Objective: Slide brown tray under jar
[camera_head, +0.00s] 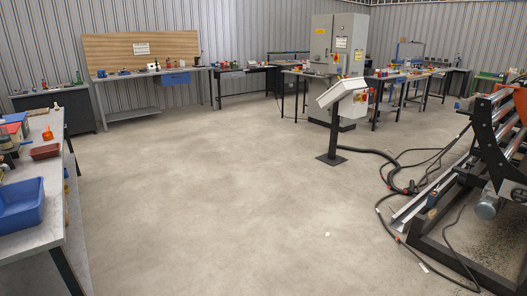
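A small reddish-brown tray (45,151) lies on the left workbench, near its right edge. Just behind it stands a small orange object (47,134) with a narrow top; it is too small to tell whether it is a jar. The tray and the orange object look apart. No other thing on this bench is clearly a jar. Neither of my grippers shows in the head view.
The left workbench (40,240) also bears a blue bin (20,205) in front. Open concrete floor (210,190) lies to the bench's right. A control pedestal (343,105), loose cables (400,185) and a machine (490,150) stand at the right. More benches line the back wall.

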